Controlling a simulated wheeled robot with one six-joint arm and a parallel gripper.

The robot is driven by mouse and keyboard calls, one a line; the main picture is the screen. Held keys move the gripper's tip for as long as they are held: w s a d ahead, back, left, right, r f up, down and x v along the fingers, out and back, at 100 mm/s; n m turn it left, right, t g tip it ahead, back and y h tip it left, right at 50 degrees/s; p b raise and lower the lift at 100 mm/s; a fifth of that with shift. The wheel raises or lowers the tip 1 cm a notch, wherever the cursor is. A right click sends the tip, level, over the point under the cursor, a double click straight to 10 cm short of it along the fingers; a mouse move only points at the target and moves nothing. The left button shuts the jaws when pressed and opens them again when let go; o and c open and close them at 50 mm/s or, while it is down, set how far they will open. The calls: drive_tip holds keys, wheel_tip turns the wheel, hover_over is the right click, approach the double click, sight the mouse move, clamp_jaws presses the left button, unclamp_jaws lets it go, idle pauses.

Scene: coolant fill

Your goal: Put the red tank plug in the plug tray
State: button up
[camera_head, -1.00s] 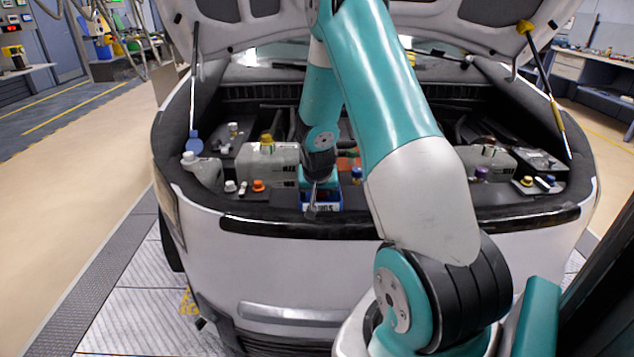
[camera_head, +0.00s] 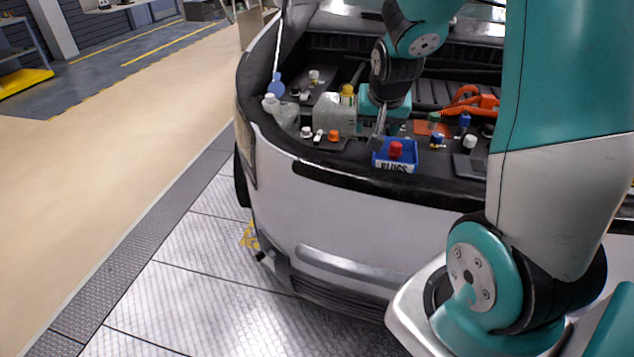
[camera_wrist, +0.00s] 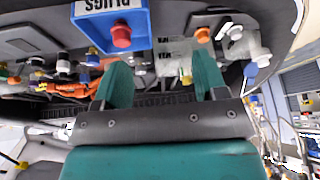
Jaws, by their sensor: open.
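The red tank plug (camera_head: 396,149) sits in the blue plug tray (camera_head: 380,160), which is marked PLUGS, at the front edge of the engine bay. In the wrist view the red plug (camera_wrist: 121,36) shows inside the tray (camera_wrist: 143,18) at the top left. My gripper (camera_head: 379,130) is up and to the left of the plug in the head view, apart from it. In the wrist view the two teal fingers of my gripper (camera_wrist: 163,72) are spread with nothing between them.
A tank with a yellow cap (camera_head: 347,92) stands left of the tray, close to my gripper. An orange cap (camera_head: 333,136) and a white bottle (camera_head: 284,112) are further left. A blue-topped cap (camera_head: 437,139) is right of the tray.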

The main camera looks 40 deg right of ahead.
drive_tip(key=s+a+r+n+y, duration=0.1)
drive_tip(key=a+r+n+y, duration=0.15)
drive_tip(key=a, duration=0.55)
drive_tip(key=s+a+r+n+y, duration=0.2)
drive_tip(key=a+n, duration=0.1)
drive_tip(key=a, duration=0.5)
drive_tip(key=s+a+r+n+g+y, duration=0.2)
drive_tip(key=s+a+r+n+g, duration=0.2)
drive_tip(key=s+a+n, duration=0.5)
drive_tip(key=s+a, duration=0.6)
drive_tip(key=shift+s+a+n+y, duration=0.2)
drive_tip(key=shift+n+y, duration=0.15)
drive_tip(key=shift+r, duration=0.1)
